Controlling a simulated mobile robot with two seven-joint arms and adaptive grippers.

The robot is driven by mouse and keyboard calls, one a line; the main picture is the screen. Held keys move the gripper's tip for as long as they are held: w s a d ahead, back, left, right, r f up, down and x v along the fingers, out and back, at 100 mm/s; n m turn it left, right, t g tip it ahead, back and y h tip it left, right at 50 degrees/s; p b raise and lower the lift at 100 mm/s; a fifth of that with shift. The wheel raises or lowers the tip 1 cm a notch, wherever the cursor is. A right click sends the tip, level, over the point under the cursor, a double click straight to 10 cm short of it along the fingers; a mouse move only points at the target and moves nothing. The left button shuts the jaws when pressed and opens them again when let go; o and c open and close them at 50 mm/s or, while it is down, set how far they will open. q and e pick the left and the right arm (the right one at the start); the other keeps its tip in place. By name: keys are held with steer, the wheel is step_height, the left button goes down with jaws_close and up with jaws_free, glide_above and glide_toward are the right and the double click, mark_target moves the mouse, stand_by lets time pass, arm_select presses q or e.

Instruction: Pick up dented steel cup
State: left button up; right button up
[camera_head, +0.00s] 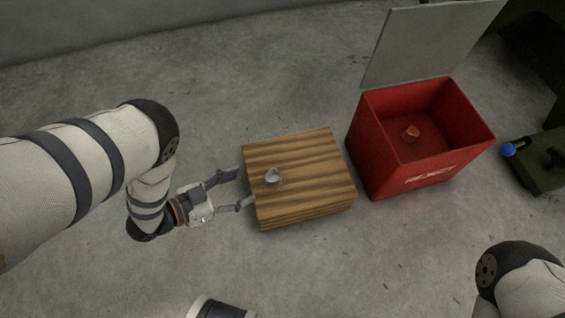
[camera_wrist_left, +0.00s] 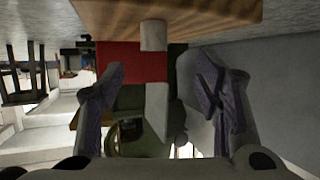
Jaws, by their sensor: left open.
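The dented steel cup (camera_head: 273,177) is small and grey and sits on top of a striped wooden block (camera_head: 315,165), towards its left side. My left gripper (camera_head: 240,188) is at the left edge of the block, its fingers apart and pointing at the cup, with a gap between them and it. In the left wrist view, which looks upside down, the wood (camera_wrist_left: 215,14) spans the top and a pale shape that looks like the cup (camera_wrist_left: 153,35) shows beyond the open fingers (camera_wrist_left: 151,72). My right gripper is out of view.
A red reject box (camera_head: 366,150) with a raised grey lid (camera_head: 425,42) stands right of the block and holds a small copper-coloured piece (camera_head: 411,133). A dark green object with a blue knob (camera_head: 508,149) is at the far right. Bare concrete floor surrounds the block.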

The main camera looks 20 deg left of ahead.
mark_target(271, 177)
arm_select(q)
steer(key=b+x, duration=0.2)
steer(key=x, duration=0.3)
steer(key=shift+s+d+f, duration=0.15)
steer(key=shift+d, duration=0.05)
steer(key=b+x, duration=0.1)
steer(key=x, duration=0.2)
steer(key=b+x, duration=0.2)
steer(key=shift+w+d, duration=0.2)
steer(key=shift+d, duration=0.2)
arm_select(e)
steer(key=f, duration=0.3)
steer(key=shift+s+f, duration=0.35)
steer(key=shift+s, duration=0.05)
arm_select(q)
steer(key=c, duration=1.2)
